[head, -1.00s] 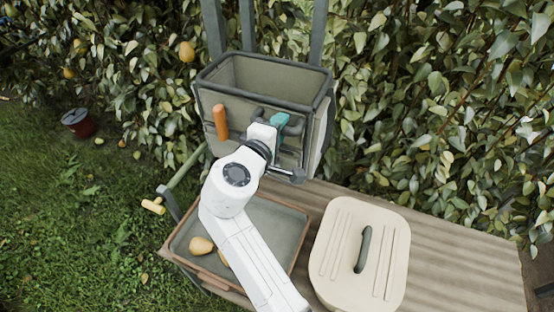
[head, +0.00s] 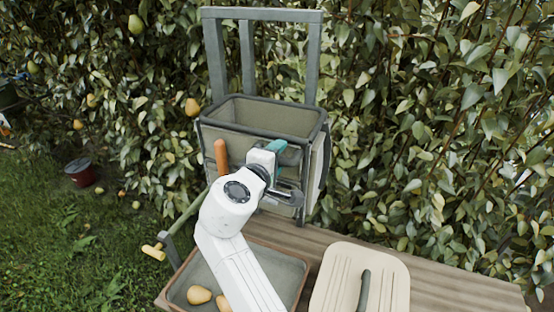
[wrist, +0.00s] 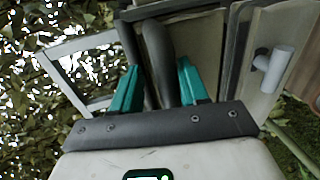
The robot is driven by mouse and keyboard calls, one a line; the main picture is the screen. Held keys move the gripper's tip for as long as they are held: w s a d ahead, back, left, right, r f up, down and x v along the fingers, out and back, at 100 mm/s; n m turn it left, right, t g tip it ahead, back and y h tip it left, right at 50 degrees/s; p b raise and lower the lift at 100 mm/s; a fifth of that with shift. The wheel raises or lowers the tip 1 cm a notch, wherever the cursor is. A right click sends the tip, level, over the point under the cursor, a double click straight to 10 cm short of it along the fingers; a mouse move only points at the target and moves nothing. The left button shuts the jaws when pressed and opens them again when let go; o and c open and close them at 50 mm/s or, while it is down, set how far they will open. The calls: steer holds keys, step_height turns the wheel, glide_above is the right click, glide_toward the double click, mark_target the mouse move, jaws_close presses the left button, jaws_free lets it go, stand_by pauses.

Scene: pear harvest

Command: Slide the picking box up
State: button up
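The picking box (head: 315,145) is an open grey-green bin with a dark rim. It stands upright in front of grey metal uprights (head: 314,65) at the back of the bench, and its inside looks empty where visible. My gripper (head: 275,150) is at its front face, reached from below. Contact at the fingertips is partly hidden. An orange grip (head: 221,158) stands at the box's left front.
A shallow tray (head: 290,268) with pears is below my arm. A leafy hedge (head: 420,130) closes the back. A red bucket (head: 81,172) is on the grass.

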steer(key=shift+f, duration=0.1)
steer(key=shift+s+a, duration=0.15)
steer(key=shift+s, duration=0.1)
steer(key=b+v, duration=0.2)
steer(key=v, duration=0.8)
steer(key=shift+s, duration=0.15)
steer(key=s+d+f+m+g, duration=0.4)
steer(key=s+d+f, duration=0.1)
steer(key=d+f, duration=0.7)
steer(key=s+d+f+m+g, duration=0.35)
steer(key=s+d+f, duration=0.25)
steer(key=d+f, duration=0.55)
steer(key=s+d+f+m+g+y, duration=0.1)
steer(key=s+d+f+m+g, duration=0.1)
steer(key=s, duration=0.6)
steer(key=s+d+f+m+g+y, duration=0.2)
steer(key=s+d+f, duration=0.2)
steer(key=s, duration=0.4)
steer(key=s+d+f+m+g+y, duration=0.2)
steer(key=s+d+m, duration=0.1)
steer(key=s, duration=0.6)
steer(key=shift+s+d+f, duration=0.1)
steer(key=shift+d+f, duration=0.3)
